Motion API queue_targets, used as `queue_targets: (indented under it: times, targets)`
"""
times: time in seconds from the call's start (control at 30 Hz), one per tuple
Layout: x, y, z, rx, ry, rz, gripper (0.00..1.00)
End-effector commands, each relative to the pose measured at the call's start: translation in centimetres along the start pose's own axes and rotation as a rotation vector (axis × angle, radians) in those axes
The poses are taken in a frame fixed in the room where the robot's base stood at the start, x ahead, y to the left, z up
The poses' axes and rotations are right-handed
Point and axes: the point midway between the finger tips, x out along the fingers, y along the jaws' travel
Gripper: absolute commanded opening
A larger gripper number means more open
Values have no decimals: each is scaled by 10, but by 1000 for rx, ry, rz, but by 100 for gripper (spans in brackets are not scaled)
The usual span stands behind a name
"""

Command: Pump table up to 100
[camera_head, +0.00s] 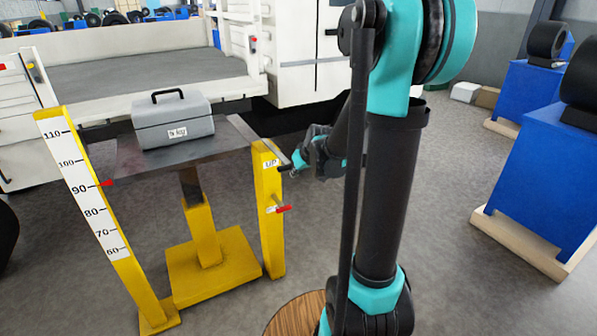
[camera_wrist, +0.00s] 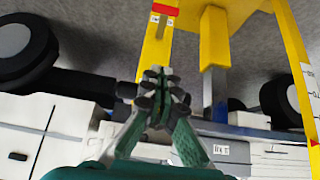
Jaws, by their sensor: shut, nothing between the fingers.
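The yellow lift table has a dark tabletop (camera_head: 222,137) carrying a grey toolbox (camera_head: 173,119). A white scale (camera_head: 84,190) on the left post runs from 60 to 110. The red pointer (camera_head: 105,183) stands close to the 90 mark.
A white truck (camera_head: 310,70) with an open bed stands close behind the table. Blue stands (camera_head: 545,175) with black rolls are at the right. The grey floor between the table and these stands is mostly free, apart from my arm.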

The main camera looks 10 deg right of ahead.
Motion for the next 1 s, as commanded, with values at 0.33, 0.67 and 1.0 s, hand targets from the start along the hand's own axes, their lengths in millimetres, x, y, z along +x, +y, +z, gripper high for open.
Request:
queue_targets:
  times: [0.33, 0.67, 1.0]
  targets:
    - [-24, 0, 4, -1, 1, 0, 0]
    - [-25, 0, 4, 0, 1, 0, 0]
    - [-25, 0, 4, 0, 1, 0, 0]
